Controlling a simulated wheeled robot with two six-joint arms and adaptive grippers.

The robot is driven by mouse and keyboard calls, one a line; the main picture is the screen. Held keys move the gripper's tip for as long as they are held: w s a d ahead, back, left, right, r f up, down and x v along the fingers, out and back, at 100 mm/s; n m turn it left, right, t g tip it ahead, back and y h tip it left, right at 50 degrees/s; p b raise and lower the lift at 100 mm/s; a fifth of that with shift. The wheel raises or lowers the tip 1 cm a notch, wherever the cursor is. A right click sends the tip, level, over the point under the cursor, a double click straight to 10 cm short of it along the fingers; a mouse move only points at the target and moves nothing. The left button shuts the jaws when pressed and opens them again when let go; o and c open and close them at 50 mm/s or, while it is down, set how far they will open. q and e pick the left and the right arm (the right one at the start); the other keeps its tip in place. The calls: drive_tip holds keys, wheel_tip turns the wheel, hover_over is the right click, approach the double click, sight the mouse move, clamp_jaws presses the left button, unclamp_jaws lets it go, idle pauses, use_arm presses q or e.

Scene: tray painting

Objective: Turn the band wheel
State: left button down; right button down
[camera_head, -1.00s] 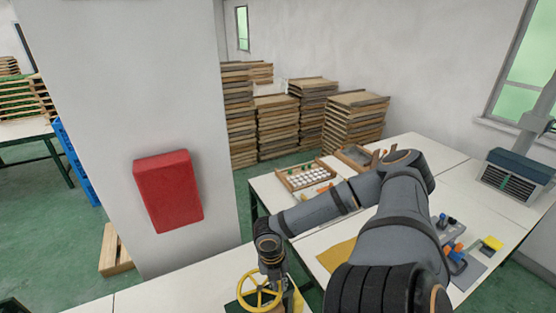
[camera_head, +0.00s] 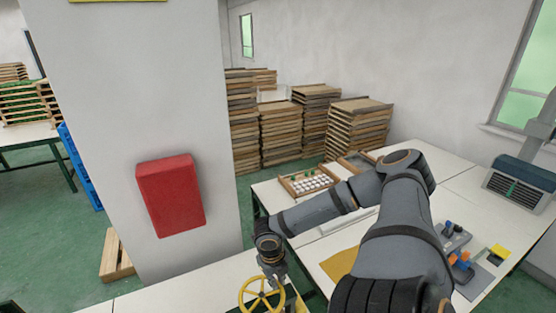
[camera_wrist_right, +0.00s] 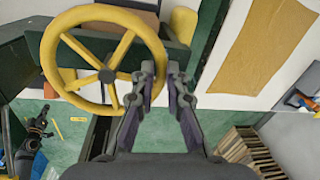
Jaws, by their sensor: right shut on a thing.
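The yellow band wheel (camera_head: 248,283) is at the bottom of the head view, cut off by the lower edge. In the right wrist view the spoked wheel (camera_wrist_right: 84,18) shows almost whole, with a grey hub. My right gripper (camera_wrist_right: 165,78) is at the wheel's rim, one finger on each side of it, and is shut on the rim. In the head view my right gripper (camera_head: 276,274) reaches down to the wheel from above, its fingertips hard to make out.
A pillar with a red box (camera_head: 171,195) stands left of the wheel. A white table (camera_head: 180,290) lies around the wheel. Another table behind my right arm holds a tray of white pieces (camera_head: 310,184), a yellow-brown sheet (camera_head: 338,265) and small blue and orange items (camera_head: 461,262).

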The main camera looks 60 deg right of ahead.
idle(0.4)
drive_tip(key=c, duration=1.4)
unclamp_jaws()
